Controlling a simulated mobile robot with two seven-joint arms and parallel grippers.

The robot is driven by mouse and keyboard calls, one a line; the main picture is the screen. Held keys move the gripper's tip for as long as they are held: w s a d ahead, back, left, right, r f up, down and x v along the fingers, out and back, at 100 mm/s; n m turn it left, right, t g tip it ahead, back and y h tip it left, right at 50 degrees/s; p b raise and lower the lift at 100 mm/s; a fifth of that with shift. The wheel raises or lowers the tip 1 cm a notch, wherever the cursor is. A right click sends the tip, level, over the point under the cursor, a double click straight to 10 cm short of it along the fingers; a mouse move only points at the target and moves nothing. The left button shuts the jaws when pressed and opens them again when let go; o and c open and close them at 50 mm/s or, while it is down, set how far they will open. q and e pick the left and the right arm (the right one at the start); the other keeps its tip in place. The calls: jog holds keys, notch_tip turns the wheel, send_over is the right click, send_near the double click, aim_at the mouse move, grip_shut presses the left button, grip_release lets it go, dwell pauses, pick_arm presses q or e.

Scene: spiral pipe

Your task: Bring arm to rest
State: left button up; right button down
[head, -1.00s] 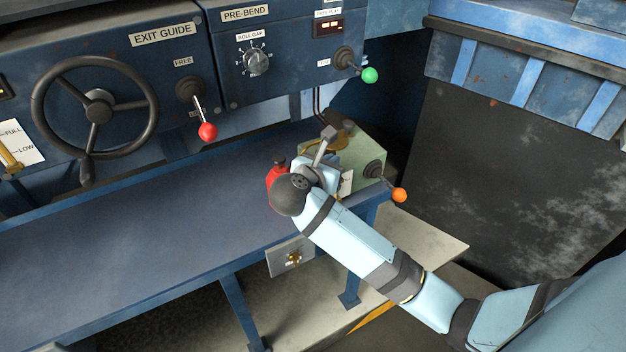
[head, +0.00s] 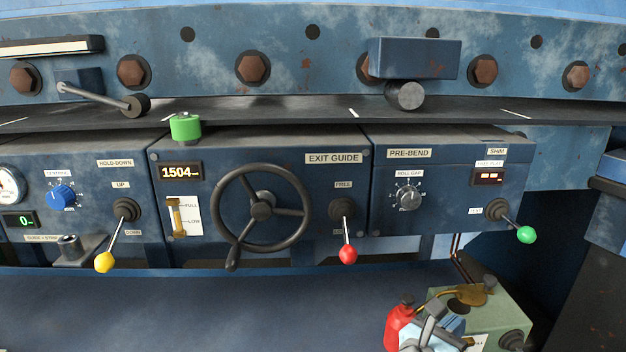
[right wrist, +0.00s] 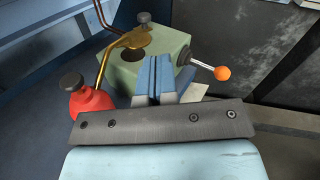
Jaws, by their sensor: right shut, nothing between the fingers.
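My right gripper (head: 432,320) shows at the bottom right of the head view, partly cut off by the lower edge. In the right wrist view its two blue fingers (right wrist: 158,72) are together with nothing between them. They point at a pale green box (right wrist: 135,70) with a brass arm on top. In the head view the green box (head: 510,312) lies just beyond and to the right of the gripper. I cannot tell whether they touch. My left gripper is not in view.
A red bottle (head: 398,322) stands close to the left of the right gripper, and shows in the wrist view (right wrist: 90,105). An orange-knobbed lever (right wrist: 222,73) sticks out of the green box. Control panels (head: 300,170) with levers and a handwheel (head: 262,209) stand behind. The blue bench (head: 200,310) is clear.

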jog(key=s+a+f+n+t+y+p, duration=0.1)
jog(key=s+a+f+n+t+y, duration=0.25)
jog(key=n, duration=0.75)
jog(key=a+n+t+y+p, duration=0.1)
jog(key=a+n+t+y, duration=0.1)
jog(key=n+t+y, duration=0.6)
jog(key=s+a+f+n+t+y+p, duration=0.15)
jog(key=n+y, duration=0.25)
jog(key=n, duration=0.9)
jog(key=s+f+n+g+y, duration=0.1)
jog(key=s+f+n+g, duration=0.5)
jog(key=f, duration=0.4)
jog(key=s+f+n+g+y, duration=0.1)
jog(key=s+f+n+g, duration=0.5)
jog(key=f+n, duration=0.4)
jog(key=shift+s+f+y+p, duration=0.3)
jog(key=shift+s+y, duration=0.05)
jog(key=shift+s, duration=0.55)
